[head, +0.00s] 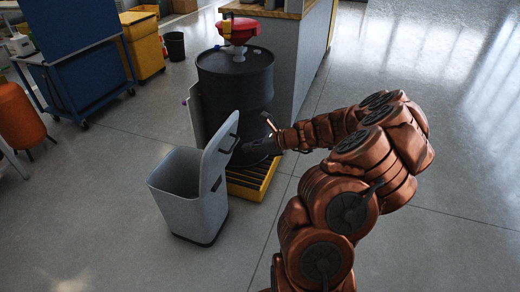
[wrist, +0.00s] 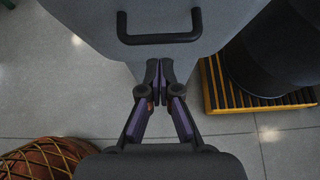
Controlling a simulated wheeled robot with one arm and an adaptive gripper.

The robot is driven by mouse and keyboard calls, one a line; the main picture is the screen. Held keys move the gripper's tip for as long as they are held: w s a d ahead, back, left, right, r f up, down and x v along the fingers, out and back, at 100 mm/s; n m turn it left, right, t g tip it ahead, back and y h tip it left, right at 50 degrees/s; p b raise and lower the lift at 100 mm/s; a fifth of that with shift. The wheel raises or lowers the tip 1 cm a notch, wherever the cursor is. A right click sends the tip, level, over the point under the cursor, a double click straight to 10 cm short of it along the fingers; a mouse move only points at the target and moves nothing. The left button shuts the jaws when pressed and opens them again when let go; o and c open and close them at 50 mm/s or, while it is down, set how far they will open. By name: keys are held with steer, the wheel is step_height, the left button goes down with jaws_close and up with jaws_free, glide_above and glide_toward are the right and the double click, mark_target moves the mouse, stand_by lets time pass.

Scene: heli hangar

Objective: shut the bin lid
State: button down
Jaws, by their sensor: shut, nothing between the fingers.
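The grey bin (head: 185,200) stands on the floor left of my arm, its top open. Its lid (head: 217,160) stands raised on the bin's right side, with a black handle (head: 232,138) on the face toward my gripper. In the wrist view the lid (wrist: 155,12) fills the top of the picture, with its black handle (wrist: 158,38) across it. My gripper (head: 246,147) is to the right of the lid, near the handle. In the wrist view my gripper's fingertips (wrist: 159,70) meet, empty, just below the handle. Whether they touch the lid I cannot tell.
The floor in front is clear.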

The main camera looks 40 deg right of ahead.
mark_target(234, 145)
steer(key=shift+w+a, duration=0.3)
steer(key=shift+w, duration=0.25)
steer(key=shift+w+a, duration=0.3)
steer(key=shift+w, duration=0.2)
steer(key=shift+r, duration=0.15)
steer(key=shift+w+a+r+p, duration=0.2)
steer(key=shift+r+p, duration=0.05)
steer(key=shift+p, duration=0.3)
steer(key=shift+w+g, duration=0.2)
steer(key=shift+g, duration=0.1)
steer(key=shift+a+p, duration=0.1)
steer(key=shift+p, duration=0.3)
